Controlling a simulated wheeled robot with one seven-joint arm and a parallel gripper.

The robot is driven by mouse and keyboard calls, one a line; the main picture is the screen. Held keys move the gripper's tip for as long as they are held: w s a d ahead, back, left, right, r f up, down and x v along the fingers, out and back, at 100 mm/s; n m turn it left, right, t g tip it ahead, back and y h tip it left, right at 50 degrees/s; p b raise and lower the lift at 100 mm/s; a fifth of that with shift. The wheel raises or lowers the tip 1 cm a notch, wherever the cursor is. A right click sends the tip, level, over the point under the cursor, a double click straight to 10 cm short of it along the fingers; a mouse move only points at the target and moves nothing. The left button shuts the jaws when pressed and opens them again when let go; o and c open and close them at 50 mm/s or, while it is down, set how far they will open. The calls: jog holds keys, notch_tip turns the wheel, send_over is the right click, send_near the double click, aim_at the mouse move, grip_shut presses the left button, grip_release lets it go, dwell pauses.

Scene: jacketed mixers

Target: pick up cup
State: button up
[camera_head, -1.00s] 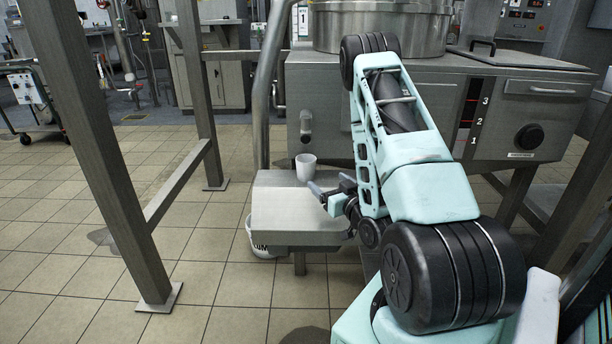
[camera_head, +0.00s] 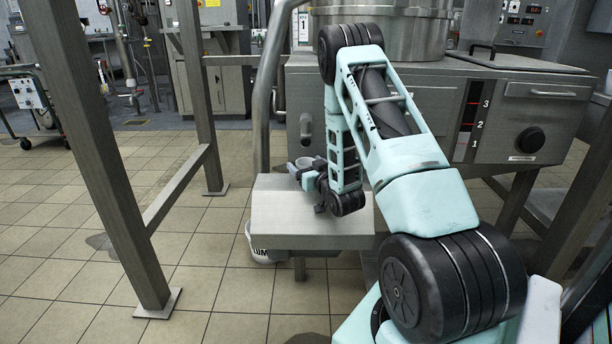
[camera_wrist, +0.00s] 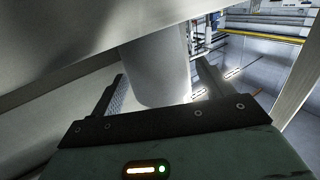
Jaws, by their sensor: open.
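The cup (camera_head: 304,162) is light grey and stands at the back edge of the small metal box top (camera_head: 285,222) in the head view. In the wrist view the cup (camera_wrist: 157,70) is a large pale cylinder between the two fingers of my gripper (camera_wrist: 160,90), one finger on each side. The fingers are open, with a visible gap at the left. Whether the right finger touches the cup I cannot tell.
A curved metal pipe (camera_head: 264,90) rises just left of the cup. The mixer's cabinet (camera_head: 420,110) stands behind my arm. A steel frame post (camera_head: 110,170) stands at the left. Tiled floor is open at the left.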

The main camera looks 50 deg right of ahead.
jog(key=shift+w+d, duration=0.1)
jog(key=shift+w, duration=0.25)
jog(key=c, duration=0.8)
jog(key=shift+c, duration=0.2)
jog(key=shift+r, duration=0.15)
